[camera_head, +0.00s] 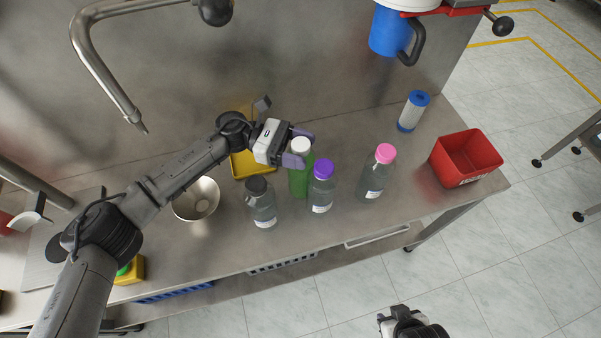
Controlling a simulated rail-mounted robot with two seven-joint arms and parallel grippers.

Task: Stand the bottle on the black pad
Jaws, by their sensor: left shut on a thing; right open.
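A green bottle (299,181) with a white cap stands upright, or nearly so, among the bottles on the steel counter. My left gripper (300,147) reaches in from the left and is shut on this bottle at its white cap. Clear bottles with a black cap (262,207), a purple cap (321,192) and a pink cap (376,176) stand close by. My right gripper (402,322) is open at the bottom edge, in front of the counter and apart from the bottles. I cannot make out a black pad in this view.
A yellow tray (240,166) and a metal bowl (197,205) lie left of the bottles, partly under my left arm. A blue-and-white cylinder (412,112) and a red bin (441,160) stand at the right. A faucet (95,65) hangs over the back left.

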